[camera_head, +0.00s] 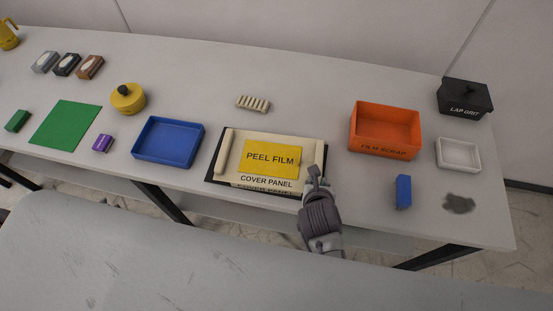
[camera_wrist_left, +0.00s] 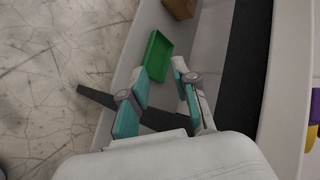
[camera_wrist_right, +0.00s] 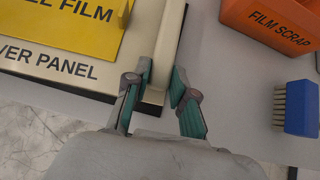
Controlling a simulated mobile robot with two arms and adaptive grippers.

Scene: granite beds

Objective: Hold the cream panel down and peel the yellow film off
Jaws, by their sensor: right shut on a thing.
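The cream panel (camera_head: 228,150), lettered COVER PANEL, lies on a dark mat (camera_head: 212,170) near the table's front edge, with raised rails along its left and right sides. The yellow film (camera_head: 270,158), lettered PEEL FILM, lies on its middle; part of it shows in the right wrist view (camera_wrist_right: 62,28). My right gripper (camera_head: 315,172) is at the panel's front right corner. In the right wrist view its fingers (camera_wrist_right: 162,80) are shut on the panel's right rail (camera_wrist_right: 165,45). My left gripper (camera_wrist_left: 161,70) is open and empty, away from the panel and outside the head view.
An orange FILM SCRAP bin (camera_head: 385,130) stands right of the panel, with a blue brush (camera_head: 403,191) in front of it. A blue tray (camera_head: 168,141) stands to the left. A cream ribbed block (camera_head: 253,103) lies behind the panel. A green tray (camera_wrist_left: 154,56) is below my left gripper.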

